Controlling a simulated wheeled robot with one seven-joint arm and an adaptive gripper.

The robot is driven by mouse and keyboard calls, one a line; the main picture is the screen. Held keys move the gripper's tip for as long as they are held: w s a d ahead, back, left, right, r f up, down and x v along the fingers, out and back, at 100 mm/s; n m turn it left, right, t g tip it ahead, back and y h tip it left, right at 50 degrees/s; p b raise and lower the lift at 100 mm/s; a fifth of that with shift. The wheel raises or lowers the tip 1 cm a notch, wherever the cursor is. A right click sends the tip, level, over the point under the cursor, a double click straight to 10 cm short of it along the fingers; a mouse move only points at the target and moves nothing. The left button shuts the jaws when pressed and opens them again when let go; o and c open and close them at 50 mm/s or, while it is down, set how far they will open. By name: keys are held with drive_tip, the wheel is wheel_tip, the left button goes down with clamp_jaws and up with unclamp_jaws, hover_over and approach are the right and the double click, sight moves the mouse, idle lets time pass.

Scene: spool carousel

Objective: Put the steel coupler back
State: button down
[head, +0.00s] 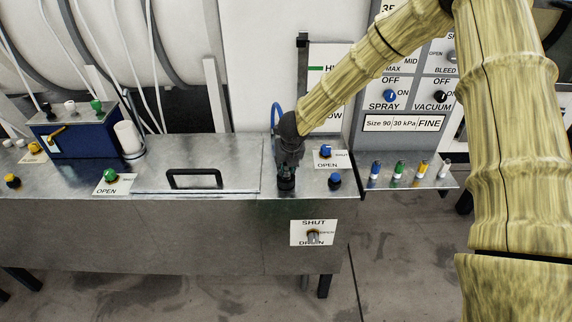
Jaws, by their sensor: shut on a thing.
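My gripper (287,184) points down at the right part of the steel bench top, beside the dark-handled lid. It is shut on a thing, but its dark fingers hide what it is. A small pale or steel-coloured piece (444,170) stands at the right end of the side shelf; it may be the steel coupler, but it is too small to tell. Blue (375,171), green (398,171) and yellow (421,170) pieces stand to its left.
A lid with a black handle (194,179) lies left of my gripper. The side shelf (410,184) adjoins the bench. A blue box (82,135) and green-knobbed valve (110,175) are farther left.

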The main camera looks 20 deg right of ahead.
drive_tip(key=shift+f, duration=0.15)
drive_tip(key=c, duration=1.1)
unclamp_jaws()
drive_tip(key=shift+c, duration=0.2)
